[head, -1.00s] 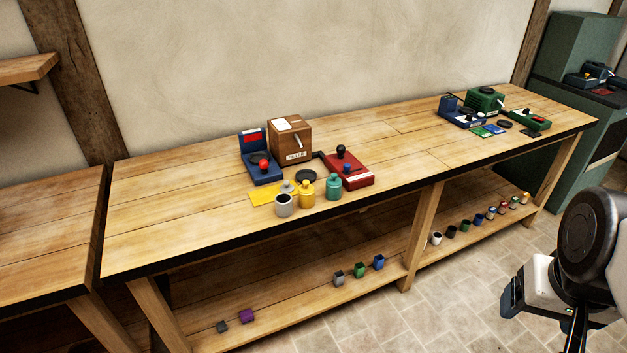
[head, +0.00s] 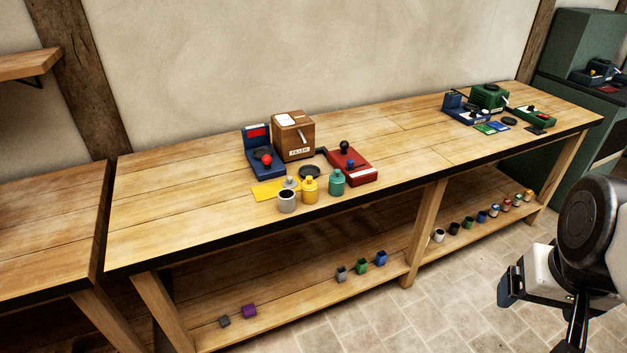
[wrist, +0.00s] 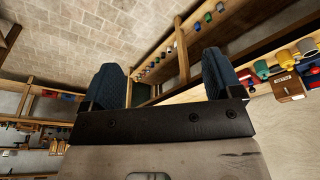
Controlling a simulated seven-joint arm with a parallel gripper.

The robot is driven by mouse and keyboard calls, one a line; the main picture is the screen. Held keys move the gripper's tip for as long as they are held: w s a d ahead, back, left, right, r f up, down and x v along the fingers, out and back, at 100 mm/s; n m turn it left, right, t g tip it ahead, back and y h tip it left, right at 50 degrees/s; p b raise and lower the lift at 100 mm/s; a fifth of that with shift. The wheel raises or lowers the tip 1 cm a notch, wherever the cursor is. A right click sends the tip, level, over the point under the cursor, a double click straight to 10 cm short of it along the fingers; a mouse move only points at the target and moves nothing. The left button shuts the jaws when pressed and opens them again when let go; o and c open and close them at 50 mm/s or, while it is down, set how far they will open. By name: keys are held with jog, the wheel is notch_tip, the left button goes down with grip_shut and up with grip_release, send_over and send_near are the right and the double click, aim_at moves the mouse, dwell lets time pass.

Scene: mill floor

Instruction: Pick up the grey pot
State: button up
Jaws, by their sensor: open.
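The grey pot (head: 287,202) stands upright on the near edge of the long wooden bench, left of a yellow pot (head: 310,188) and a teal pot (head: 337,183). My gripper (head: 510,287) is at the lower right, in front of the bench and well away from the pot. In the wrist view my gripper (wrist: 163,78) has its two blue fingers wide apart with nothing between them. The pots show small at that view's right edge.
Behind the pots stand a wooden filler box (head: 293,136), a blue device (head: 262,158) and a red device (head: 350,165). A yellow card (head: 268,190) lies beside the grey pot. The lower shelf (head: 300,306) holds small cubes and cups. The bench's left part is clear.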

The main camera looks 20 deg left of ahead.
jog(key=w+a+f+n+g, duration=0.1)
jog(key=w+a+n, duration=1.3)
jog(key=w+a, duration=0.9)
jog(key=n+g, duration=0.2)
jog(key=n, duration=1)
send_over(287, 201)
jog(key=w, duration=0.3)
jog(key=f, duration=1.7)
jog(key=shift+s+a+f, duration=0.15)
jog(key=shift+a+f, duration=0.25)
jog(key=shift+a, duration=0.1)
jog(key=shift+f, duration=1.3)
